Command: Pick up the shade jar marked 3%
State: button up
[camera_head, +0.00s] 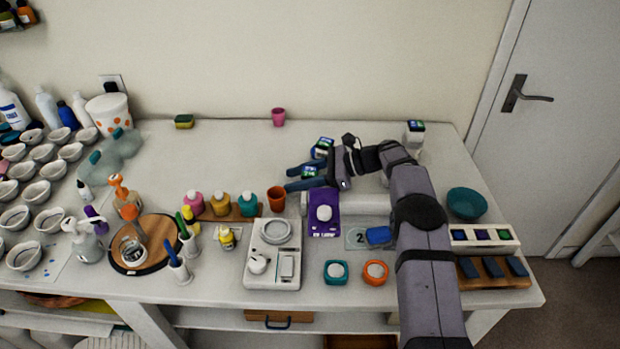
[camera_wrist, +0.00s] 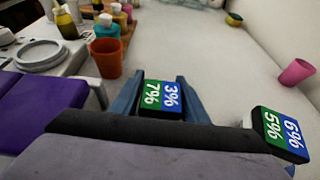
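A small jar (camera_head: 309,173) has a two-part top label, green marked 7% and blue marked 3%, readable in the wrist view (camera_wrist: 161,96). My gripper (camera_head: 289,179) reaches left, low over the table, with its blue fingers on either side of this jar. In the wrist view the fingers (camera_wrist: 161,78) straddle the jar with little or no gap; I cannot tell whether they press on it. A second jar (camera_head: 323,146), marked 5% on green and 6% on blue, stands just behind; it also shows in the wrist view (camera_wrist: 280,132).
Another labelled jar (camera_head: 415,131) stands at the back right. An orange cup (camera_head: 276,199) is left of and in front of my gripper. A pink cup (camera_head: 278,116) and a sponge (camera_head: 184,121) stand by the wall. The table's back middle is clear.

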jog(key=c, duration=0.6)
jog(key=shift+c, duration=0.2)
notch_tip(320, 180, up, 10)
jog(key=b, duration=0.1)
